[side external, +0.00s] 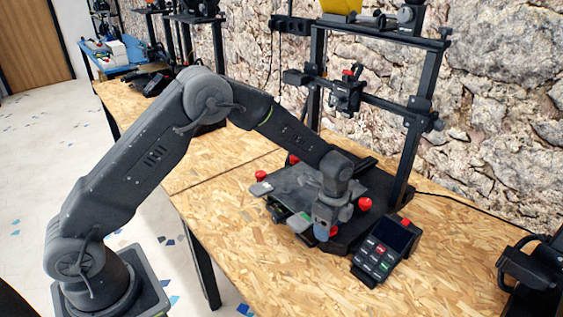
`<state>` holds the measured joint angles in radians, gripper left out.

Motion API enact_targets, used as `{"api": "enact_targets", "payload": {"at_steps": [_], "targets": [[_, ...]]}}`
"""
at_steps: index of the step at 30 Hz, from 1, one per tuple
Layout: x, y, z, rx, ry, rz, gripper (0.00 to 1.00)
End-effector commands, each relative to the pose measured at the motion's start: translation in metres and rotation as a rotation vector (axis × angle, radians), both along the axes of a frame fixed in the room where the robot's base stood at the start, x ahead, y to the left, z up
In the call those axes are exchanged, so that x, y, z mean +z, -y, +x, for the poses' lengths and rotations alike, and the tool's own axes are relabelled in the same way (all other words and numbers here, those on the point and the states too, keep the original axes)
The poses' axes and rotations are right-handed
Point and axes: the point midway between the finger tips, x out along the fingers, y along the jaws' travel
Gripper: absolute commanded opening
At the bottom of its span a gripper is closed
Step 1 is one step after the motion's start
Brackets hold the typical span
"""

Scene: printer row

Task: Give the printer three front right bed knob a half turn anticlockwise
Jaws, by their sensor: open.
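A black-framed printer (412,133) stands on the chipboard bench, and its dark bed (290,184) has red knobs at its corners. My gripper (322,231) points down at the bed's near right corner. A red knob (333,231) shows beside its fingertips and is partly hidden by them; it appears to be the front right one. My gripper is open. I cannot tell whether its fingers are around the knob or touching it. No number marks this printer as three.
Other red knobs sit at the right (365,204), near left (261,175) and far left (293,159). A control box with screen and keys (385,250) stands close to the right of my gripper. Bare chipboard (235,218) lies left. More printers stand farther along and at far right.

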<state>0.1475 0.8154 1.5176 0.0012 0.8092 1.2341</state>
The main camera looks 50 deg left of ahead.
Motion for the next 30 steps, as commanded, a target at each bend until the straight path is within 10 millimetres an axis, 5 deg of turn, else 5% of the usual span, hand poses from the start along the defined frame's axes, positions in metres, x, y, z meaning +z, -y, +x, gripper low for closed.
{"api": "enact_targets", "payload": {"at_steps": [5, 27, 30], "targets": [[0.000, 0.001, 0.000, -0.218, 0.000, -0.001, 0.65], [0.144, 0.001, 0.000, -0.220, 0.005, -0.001, 0.65], [0.159, -0.005, -0.012, -0.142, 0.029, -0.003, 0.65]]}}
